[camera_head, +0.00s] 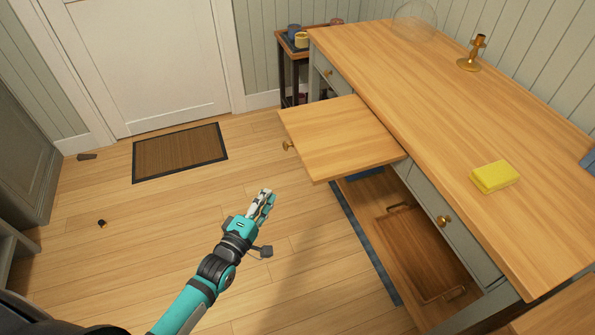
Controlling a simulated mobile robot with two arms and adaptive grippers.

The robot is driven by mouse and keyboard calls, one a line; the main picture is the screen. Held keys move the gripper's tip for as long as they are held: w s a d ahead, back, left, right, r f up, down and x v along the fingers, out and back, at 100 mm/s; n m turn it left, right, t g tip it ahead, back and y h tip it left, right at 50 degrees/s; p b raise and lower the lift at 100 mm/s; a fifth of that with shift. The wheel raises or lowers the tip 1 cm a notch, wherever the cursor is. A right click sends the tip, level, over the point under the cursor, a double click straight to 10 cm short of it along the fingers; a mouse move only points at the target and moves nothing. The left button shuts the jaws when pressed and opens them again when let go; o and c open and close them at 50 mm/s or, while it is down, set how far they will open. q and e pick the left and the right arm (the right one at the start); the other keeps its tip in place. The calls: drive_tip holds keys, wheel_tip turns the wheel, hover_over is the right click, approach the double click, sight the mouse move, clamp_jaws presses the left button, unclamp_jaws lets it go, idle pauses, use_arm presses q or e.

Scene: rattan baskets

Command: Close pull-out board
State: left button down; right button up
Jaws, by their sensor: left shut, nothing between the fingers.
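The pull-out board (338,133) is a flat wooden panel that sticks out from the front of the wooden desk (420,85), just under its top. A small brass knob (288,146) sits on the board's front edge. My left gripper (266,194) is shut and empty. It appears in front of and below the board in the picture, over the floor, apart from the knob. My right gripper does not show.
A yellow sponge-like block (495,177) and a brass candlestick (472,54) stand on the desk. A closed drawer with a brass knob (443,221) is right of the board. A wooden tray (425,255) lies below. Open floor surrounds a brown doormat (180,152).

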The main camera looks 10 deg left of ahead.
use_arm(q)
approach(301, 160)
drive_tip(key=w+a, duration=0.2)
drive_tip(key=w+d, duration=0.2)
drive_tip(key=d, duration=0.1)
drive_tip(key=shift+w+r+p, duration=0.15)
drive_tip(key=shift+w+p, duration=0.2)
